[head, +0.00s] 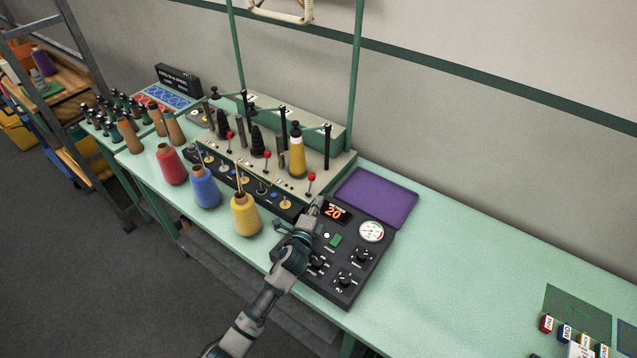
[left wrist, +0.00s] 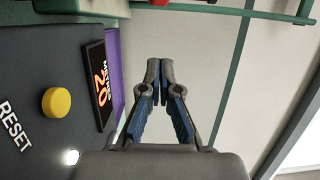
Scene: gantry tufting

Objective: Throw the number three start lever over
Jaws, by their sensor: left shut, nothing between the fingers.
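Three red-knobbed levers stand along the front of the grey-green winding machine (head: 262,178): a left one (head: 229,135), a middle one (head: 267,155) and a right one (head: 311,177). I cannot read a number on any of them; the right one is third from the left. My left gripper (head: 318,204) is shut and empty, just in front of the right lever and over the left edge of the black control box. A gap seems to lie between fingertips and knob. In the left wrist view the closed fingers (left wrist: 157,72) touch nothing; no lever is clear there. My right gripper is not in view.
The black control box (head: 345,285) has a lit display (head: 334,213), dials and a gauge (head: 371,232). A yellow button (left wrist: 57,102) shows beside the word RESET. Yellow (head: 245,216), blue (head: 205,188) and red cones (head: 171,166) stand along the front. A purple mat (head: 377,198) lies behind.

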